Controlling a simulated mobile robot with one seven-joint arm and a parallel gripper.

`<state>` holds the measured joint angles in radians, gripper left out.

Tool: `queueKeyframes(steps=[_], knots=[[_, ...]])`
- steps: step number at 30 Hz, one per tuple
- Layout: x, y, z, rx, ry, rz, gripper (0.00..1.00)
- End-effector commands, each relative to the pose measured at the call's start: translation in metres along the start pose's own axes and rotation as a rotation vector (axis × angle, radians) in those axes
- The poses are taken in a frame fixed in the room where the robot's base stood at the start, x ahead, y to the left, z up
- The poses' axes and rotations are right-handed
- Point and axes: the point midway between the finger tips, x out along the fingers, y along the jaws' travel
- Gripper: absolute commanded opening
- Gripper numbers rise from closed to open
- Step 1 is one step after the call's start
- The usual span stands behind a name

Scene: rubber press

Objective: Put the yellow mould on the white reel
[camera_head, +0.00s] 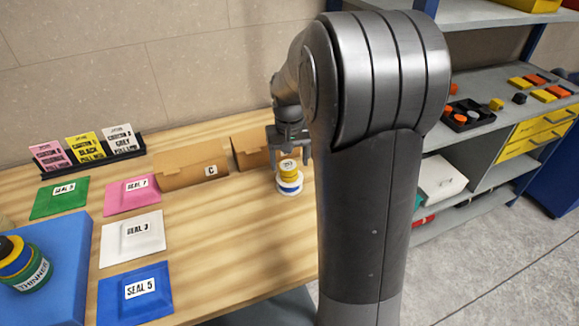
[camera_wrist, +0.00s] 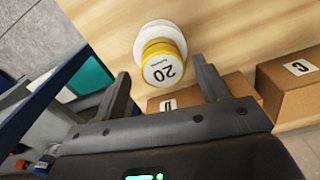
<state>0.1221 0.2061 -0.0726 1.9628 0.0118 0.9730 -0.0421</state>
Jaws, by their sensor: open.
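The yellow mould (camera_head: 289,167) sits on top of the white reel (camera_head: 290,187) on the wooden table, and the stack looks upright. In the wrist view, the mould (camera_wrist: 164,65) shows a white round face marked 20, with the white reel (camera_wrist: 155,33) beyond it. My gripper (camera_head: 289,157) is just above and around the top of the mould in the head view. In the wrist view, its open fingers (camera_wrist: 160,78) stand to either side of the mould's near end, with visible gaps. Nothing is held between them.
Cardboard boxes (camera_head: 193,172) stand along the wall, close behind the stack. Coloured seal mats (camera_head: 132,240) and a blue block (camera_head: 50,268) with a thinner container lie at the left. Table front of the stack is clear. Shelving (camera_head: 480,130) stands right.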

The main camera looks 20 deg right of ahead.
Motion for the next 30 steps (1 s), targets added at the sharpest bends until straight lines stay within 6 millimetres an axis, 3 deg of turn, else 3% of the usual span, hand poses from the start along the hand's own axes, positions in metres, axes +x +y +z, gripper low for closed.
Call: queueKeyframes(steps=[3,9,17,23,30], knots=[[-0.029,0.000,-0.001,0.000,0.006,0.000,0.68],[-0.068,0.000,-0.001,0.000,0.004,0.000,0.68],[-0.092,-0.001,0.003,-0.002,0.008,0.000,0.68],[-0.114,-0.013,0.038,-0.024,0.079,-0.008,0.68],[-0.135,-0.032,0.110,-0.068,0.216,-0.022,0.68]])
